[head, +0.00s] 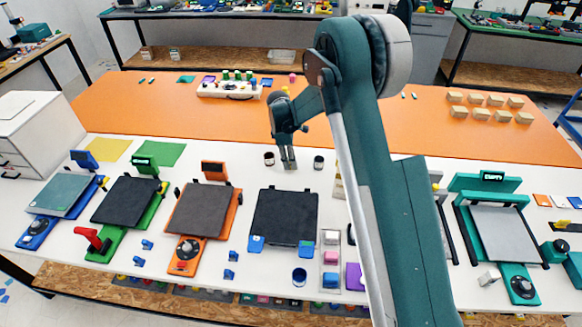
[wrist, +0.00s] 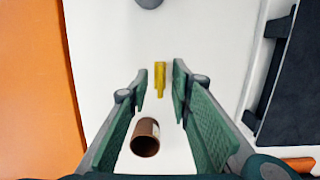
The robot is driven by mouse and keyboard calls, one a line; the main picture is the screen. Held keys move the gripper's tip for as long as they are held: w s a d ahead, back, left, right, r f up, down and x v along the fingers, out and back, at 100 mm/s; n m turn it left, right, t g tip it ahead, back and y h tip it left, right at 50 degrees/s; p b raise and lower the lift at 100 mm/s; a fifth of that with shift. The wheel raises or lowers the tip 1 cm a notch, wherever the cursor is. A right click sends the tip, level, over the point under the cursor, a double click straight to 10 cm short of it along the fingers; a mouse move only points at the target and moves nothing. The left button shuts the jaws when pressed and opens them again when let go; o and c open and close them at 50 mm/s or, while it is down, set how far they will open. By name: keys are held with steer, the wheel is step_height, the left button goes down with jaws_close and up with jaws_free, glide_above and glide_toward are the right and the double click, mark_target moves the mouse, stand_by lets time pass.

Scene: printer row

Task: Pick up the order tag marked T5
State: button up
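My gripper (head: 288,161) points down over the white table, between two small dark jars. In the wrist view my gripper (wrist: 160,86) is open, with green ribbed pads apart on either side. A narrow yellow piece (wrist: 160,79) shows between the fingertips; both pads look clear of it. I can read no T5 on it, so I cannot tell whether it is the order tag. No T5 mark is legible in either view.
A brown-mouthed jar (wrist: 146,138) sits close below the gap; a dark round thing (wrist: 200,2) is at the top edge. In the head view the other jar (head: 319,162) stands right of my gripper. A black plate (head: 284,216) lies nearer.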

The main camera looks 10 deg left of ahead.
steer(key=shift+d+f, duration=0.1)
steer(key=shift+f, duration=0.35)
jaws_close()
